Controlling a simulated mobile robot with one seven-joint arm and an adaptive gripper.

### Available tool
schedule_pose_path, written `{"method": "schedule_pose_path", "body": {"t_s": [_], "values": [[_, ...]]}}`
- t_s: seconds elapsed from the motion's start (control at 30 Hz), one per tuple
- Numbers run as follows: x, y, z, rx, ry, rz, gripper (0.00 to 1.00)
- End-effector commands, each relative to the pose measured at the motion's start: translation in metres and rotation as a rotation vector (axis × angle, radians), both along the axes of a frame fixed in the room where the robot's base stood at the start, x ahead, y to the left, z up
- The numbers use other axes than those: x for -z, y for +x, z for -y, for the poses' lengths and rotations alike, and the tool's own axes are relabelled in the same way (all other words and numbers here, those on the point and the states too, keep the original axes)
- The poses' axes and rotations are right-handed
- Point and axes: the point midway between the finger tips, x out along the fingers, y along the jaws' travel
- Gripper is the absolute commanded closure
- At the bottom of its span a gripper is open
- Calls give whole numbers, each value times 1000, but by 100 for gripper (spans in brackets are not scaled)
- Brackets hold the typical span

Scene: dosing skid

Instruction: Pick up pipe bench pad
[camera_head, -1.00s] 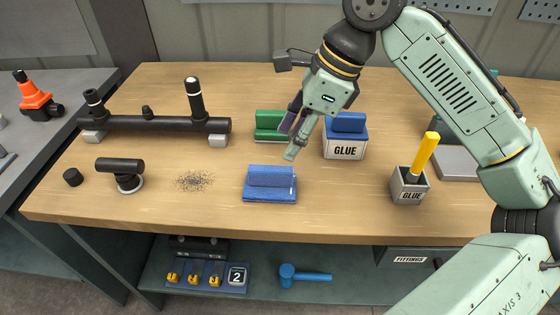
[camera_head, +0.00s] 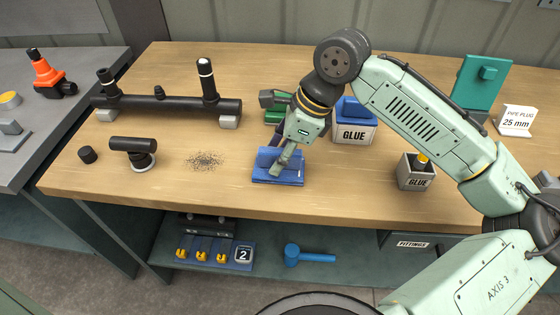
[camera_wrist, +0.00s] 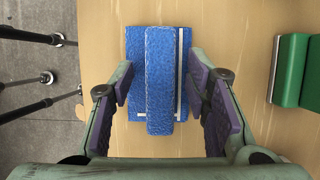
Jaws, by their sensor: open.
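A blue pad with a raised grip block (camera_head: 262,177) lies on the wooden bench near its front edge. My gripper (camera_head: 279,164) is open and low over this pad, partly hiding it. In the wrist view the blue pad (camera_wrist: 158,75) sits between my two purple-lined fingers (camera_wrist: 163,92), one on each side of its grip block. The fingers look apart from the block, and I cannot tell whether they touch the base. A green pad (camera_wrist: 291,70) lies to the right in the wrist view; in the head view it is mostly hidden behind my gripper.
A glue box (camera_head: 353,134) with another blue block on top stands just behind my gripper. A black pipe assembly (camera_head: 165,106), a black tee fitting (camera_head: 133,146) and dark crumbs (camera_head: 204,161) are to the left.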

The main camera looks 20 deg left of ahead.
Motion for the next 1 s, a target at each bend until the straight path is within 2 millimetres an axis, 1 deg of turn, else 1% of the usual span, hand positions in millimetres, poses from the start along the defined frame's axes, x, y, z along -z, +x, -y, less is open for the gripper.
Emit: {"method": "schedule_pose_path", "body": {"t_s": [0.13,0.17,0.8,1.0], "values": [[0,0,0,0,0,0,57],[0,0,0,0,0,0,58],[0,0,0,0,0,0,100],[-1,0,0,0,0,1,100]]}}
